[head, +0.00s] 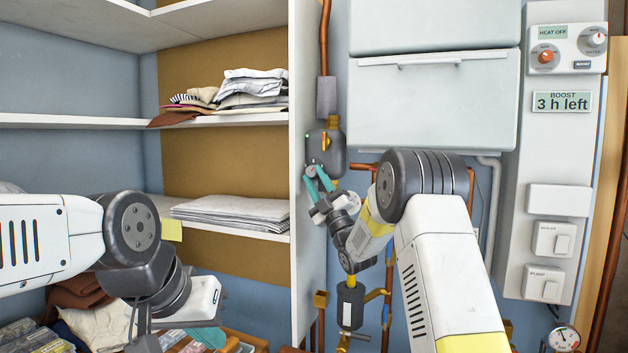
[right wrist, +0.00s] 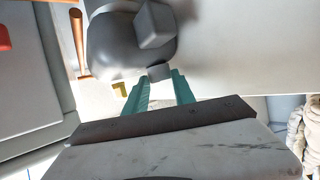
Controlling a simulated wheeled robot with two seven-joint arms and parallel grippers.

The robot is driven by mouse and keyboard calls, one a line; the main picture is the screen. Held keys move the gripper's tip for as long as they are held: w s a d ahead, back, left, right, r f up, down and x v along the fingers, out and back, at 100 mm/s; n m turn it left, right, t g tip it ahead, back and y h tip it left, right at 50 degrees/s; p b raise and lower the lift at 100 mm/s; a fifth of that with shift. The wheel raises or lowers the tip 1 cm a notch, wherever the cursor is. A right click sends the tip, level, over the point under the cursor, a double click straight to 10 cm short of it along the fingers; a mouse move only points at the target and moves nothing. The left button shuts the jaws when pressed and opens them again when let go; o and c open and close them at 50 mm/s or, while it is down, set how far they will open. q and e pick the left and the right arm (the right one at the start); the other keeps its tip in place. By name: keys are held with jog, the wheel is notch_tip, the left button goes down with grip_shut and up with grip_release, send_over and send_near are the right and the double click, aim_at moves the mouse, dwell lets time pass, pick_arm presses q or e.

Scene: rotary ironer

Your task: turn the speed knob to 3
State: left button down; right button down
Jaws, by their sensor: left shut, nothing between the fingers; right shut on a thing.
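A dark grey pump-like body (head: 326,148) sits on the pipework right of the shelf's white side panel. It also fills the upper middle of the right wrist view (right wrist: 118,48). My right gripper (head: 316,171) reaches up to its underside, its teal fingers shut on a small grey knob (right wrist: 159,72). Most of the knob is hidden in the head view, and I cannot read any number or mark on it. My left gripper (head: 211,336) is low at the left, shut and empty, apart from the pump.
The white shelf side panel (head: 303,90) stands close left of my right gripper. Copper pipes (head: 324,40) and a lower dark fitting (head: 350,302) are nearby. A control panel (head: 566,48) with dials is at the right. Folded laundry (head: 235,210) lies on the shelves.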

jog(key=shift+f, duration=0.1)
jog(key=c, duration=1)
grip_release()
jog(key=shift+c, duration=0.2)
